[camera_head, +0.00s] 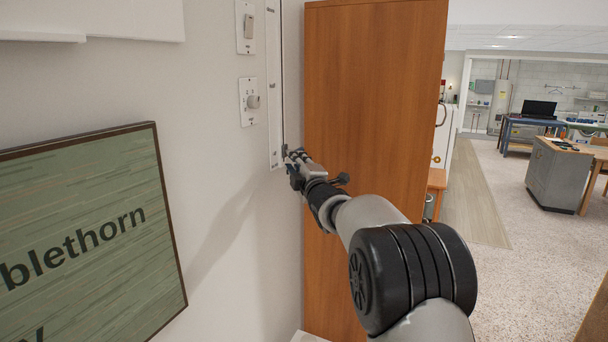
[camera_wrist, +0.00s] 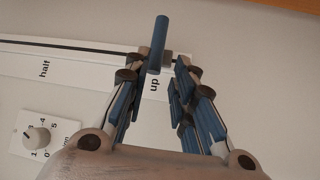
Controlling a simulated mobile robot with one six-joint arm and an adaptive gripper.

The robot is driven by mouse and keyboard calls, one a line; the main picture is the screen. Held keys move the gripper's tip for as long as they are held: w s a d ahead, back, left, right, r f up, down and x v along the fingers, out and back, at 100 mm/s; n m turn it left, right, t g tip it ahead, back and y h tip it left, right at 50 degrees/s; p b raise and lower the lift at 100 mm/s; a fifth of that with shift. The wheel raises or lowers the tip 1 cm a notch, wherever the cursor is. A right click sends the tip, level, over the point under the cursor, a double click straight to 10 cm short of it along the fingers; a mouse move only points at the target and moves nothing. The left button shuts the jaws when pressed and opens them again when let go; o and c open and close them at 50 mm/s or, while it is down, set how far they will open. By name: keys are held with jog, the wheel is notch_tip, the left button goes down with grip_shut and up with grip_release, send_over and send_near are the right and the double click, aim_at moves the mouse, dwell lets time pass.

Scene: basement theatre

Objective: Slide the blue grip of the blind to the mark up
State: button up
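The blue grip (camera_wrist: 158,45) is a short blue bar standing out from a white strip (camera_wrist: 75,68) in the wrist view. A dark slot runs along the strip to it. The grip is beside the word "up" (camera_wrist: 153,85); "half" (camera_wrist: 44,70) is farther left. My gripper (camera_wrist: 162,64) is open, its fingers on either side of the grip. The grip is close to the left finger; I cannot tell whether they touch. In the head view my gripper (camera_head: 291,154) is at the strip's lower end (camera_head: 273,150), and the grip is hard to make out there.
A dial (camera_head: 253,102) and a switch (camera_head: 248,27) are on the wall left of the strip. A tall wooden cabinet (camera_head: 370,110) stands close on the right. A green framed sign (camera_head: 90,220) hangs at lower left. Open floor (camera_head: 510,270) lies far right.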

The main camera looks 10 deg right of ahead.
jog(key=s+d, duration=0.1)
jog(key=s, duration=0.6)
jog(key=shift+s+f, duration=0.3)
jog(key=shift+f, duration=0.15)
jog(key=s+f+m+g+h, duration=0.1)
jog(key=s+f+m+g, duration=0.4)
jog(key=s, duration=1.2)
jog(key=s+f+m+g+h, duration=0.1)
jog(key=s+f+m+g, duration=0.4)
jog(key=s, duration=1.2)
jog(key=s+a+f+m+g, duration=0.1)
jog(key=s+f+m+g, duration=0.3)
jog(key=s, duration=1.3)
notch_tip(320, 180, down, 3)
jog(key=m, duration=0.4)
jog(key=shift+s+f+g+h, duration=0.15)
jog(key=shift+s+g+h, duration=0.15)
jog(key=shift+g+h, duration=0.1)
